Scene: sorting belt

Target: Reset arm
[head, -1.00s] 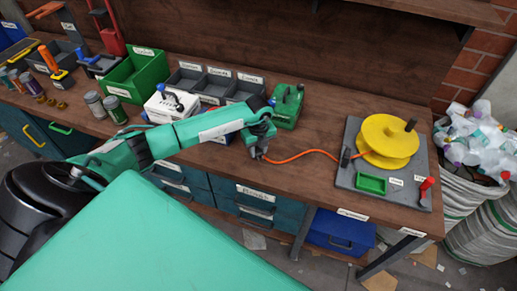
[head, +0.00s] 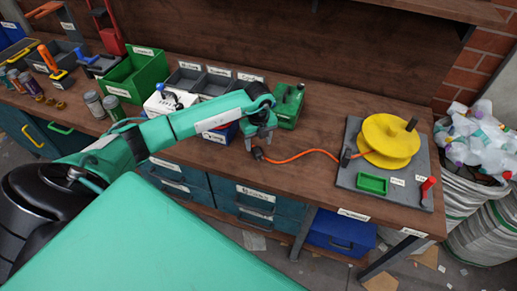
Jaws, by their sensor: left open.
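My left arm reaches in from the left over the wooden workbench (head: 310,180). My left gripper (head: 260,146) hangs above the bench near its front edge, jaws open and empty. Just below and right of it, the dark end of an orange cord (head: 305,153) lies on the bench. The cord runs right to a grey board (head: 350,165) that carries a yellow reel (head: 387,137). The arm partly hides a white device (head: 166,103) and a blue and white item (head: 217,134). My right gripper is not in view.
A green device (head: 289,102) stands just behind the gripper. Grey bins (head: 218,82) and a green bin (head: 128,80) line the back. The grey board holds a small green tray (head: 371,184) and a red lever (head: 427,188).

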